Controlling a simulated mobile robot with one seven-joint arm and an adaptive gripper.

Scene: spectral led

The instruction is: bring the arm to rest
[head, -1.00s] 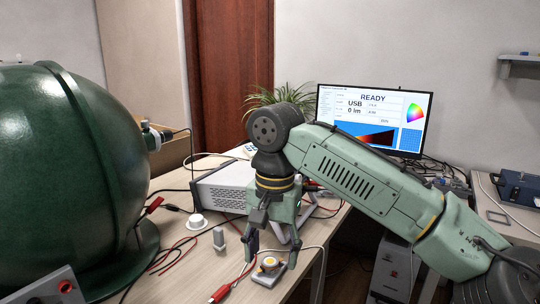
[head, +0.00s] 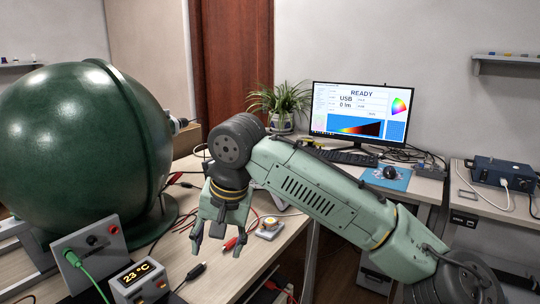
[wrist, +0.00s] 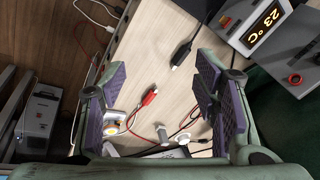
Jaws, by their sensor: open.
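My gripper (head: 219,240) hangs from my bent arm over the wooden bench in the head view, its fingers pointing down. It is open and empty. In the wrist view the two purple finger pads (wrist: 160,105) stand wide apart with bench and cables showing between them. A small LED module (head: 268,228) with a yellow centre sits on the bench to the right of my gripper, apart from it. The module also shows in the wrist view (wrist: 111,128), close to the left finger pad.
A large green sphere (head: 85,150) stands at left. In front are a 23 °C controller (head: 140,280) and a grey box with a green cable (head: 92,250). Red and black clips (wrist: 150,97) lie on the bench. A monitor (head: 362,112) and keyboard (head: 345,157) stand behind my arm.

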